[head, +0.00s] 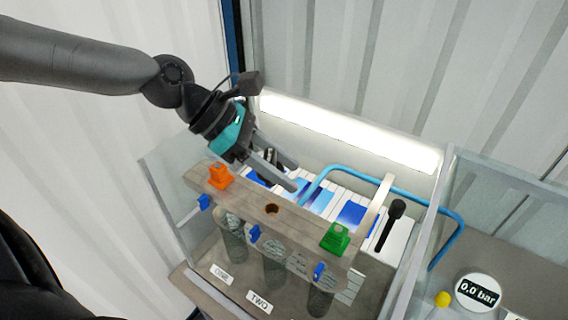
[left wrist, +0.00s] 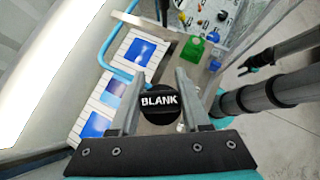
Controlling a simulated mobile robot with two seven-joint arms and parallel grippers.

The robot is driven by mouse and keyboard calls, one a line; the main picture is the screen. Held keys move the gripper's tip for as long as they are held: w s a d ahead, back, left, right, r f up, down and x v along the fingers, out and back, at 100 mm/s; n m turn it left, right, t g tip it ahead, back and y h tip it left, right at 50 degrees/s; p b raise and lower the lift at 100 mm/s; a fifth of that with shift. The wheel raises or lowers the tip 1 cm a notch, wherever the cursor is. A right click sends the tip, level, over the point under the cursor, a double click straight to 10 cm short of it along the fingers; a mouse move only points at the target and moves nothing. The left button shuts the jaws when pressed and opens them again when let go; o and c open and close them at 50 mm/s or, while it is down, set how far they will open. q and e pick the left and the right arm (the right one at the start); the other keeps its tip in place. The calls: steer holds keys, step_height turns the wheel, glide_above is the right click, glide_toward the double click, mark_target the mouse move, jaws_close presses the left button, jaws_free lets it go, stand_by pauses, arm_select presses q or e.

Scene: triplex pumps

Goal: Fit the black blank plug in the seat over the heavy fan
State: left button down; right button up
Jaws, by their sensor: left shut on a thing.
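My left gripper (head: 293,176) is above the wooden manifold bar, behind its middle hole. In the left wrist view its fingers are shut on a round black plug (left wrist: 159,103) lettered BLANK. In the head view the plug is a dark shape (head: 270,158) mostly hidden by the fingers. The bar (head: 300,233) has an open dark seat (head: 271,209) in its middle. An orange plug (head: 219,176) stands at its left end and a green plug (head: 335,238) at its right. Clear cylinders hang below; I cannot tell which fan is heavy.
Blue valve handles (head: 255,233) stick out along the bar's front. A bent blue pipe (head: 385,180) and a black-knobbed lever (head: 392,218) stand behind and right. Clear panels (head: 420,235) flank the box. A gauge (head: 478,292) reads 0.0 bar.

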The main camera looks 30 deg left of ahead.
arm_select(q)
steer(key=b, duration=0.4)
glide_above(298, 210)
steer(key=s+a, duration=0.1)
steer(key=a, duration=0.2)
steer(key=f, duration=0.4)
steer(key=shift+d+f, duration=0.25)
steer(key=shift+f+b, duration=0.35)
steer(key=shift+f, duration=0.35)
steer(key=shift+f+b, duration=0.7)
steer(key=shift+f, duration=0.25)
steer(key=shift+c, duration=1.4)
jaws_free()
steer(key=shift+s, duration=0.1)
